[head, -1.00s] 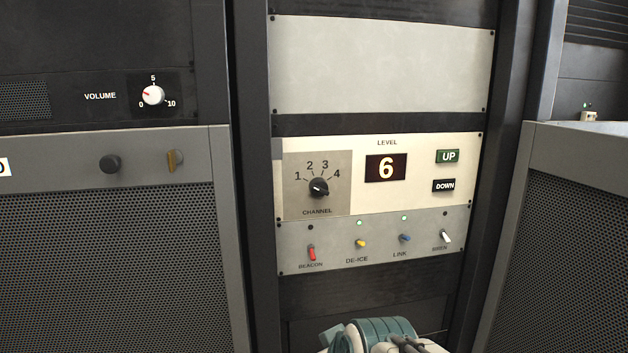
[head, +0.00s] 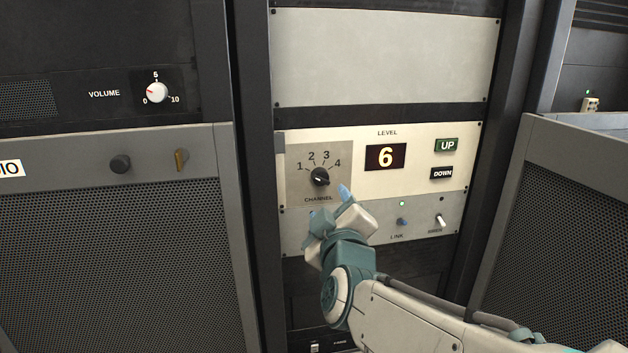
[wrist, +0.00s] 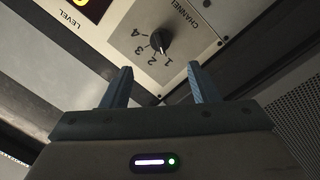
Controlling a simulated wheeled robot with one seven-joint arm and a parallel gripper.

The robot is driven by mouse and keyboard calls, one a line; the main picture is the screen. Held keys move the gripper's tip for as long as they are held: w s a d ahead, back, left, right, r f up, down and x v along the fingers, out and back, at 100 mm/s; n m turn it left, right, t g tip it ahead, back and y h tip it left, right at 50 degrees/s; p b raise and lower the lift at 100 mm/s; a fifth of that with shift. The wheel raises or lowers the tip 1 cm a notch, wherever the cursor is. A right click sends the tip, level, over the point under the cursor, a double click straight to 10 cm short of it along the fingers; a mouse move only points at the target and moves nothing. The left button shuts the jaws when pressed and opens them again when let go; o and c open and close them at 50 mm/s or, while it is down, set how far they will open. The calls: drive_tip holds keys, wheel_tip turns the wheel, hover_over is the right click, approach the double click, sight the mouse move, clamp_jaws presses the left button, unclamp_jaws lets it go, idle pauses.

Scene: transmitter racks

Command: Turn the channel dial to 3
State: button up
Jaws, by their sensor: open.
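The channel dial (head: 320,176) is a black round knob with a white mark, on a grey square plate with the numbers 1 to 4 around its upper side. I cannot tell for sure which number the mark points to. In the wrist view the dial (wrist: 160,41) lies beyond my fingertips, roughly centred between them, and nothing touches it. My gripper (head: 328,204) is open and empty, with blue fingertips just below the dial in the head view. Its two fingers also show spread apart in the wrist view (wrist: 160,75).
The level display (head: 385,157) reads 6, with UP (head: 446,145) and DOWN (head: 441,173) buttons to its right. Below is a switch row with the LINK switch (head: 402,221) and a white switch (head: 440,220); my arm hides the left ones. A volume knob (head: 157,92) is on the left rack.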

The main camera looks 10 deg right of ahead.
sight(322, 182)
drive_tip(key=w, duration=0.3)
drive_tip(key=w+p, duration=0.1)
drive_tip(key=w, duration=0.3)
drive_tip(key=w+d+p, duration=0.1)
drive_tip(key=w, duration=0.2)
drive_tip(key=shift+w, duration=0.4)
drive_tip(key=c, duration=1)
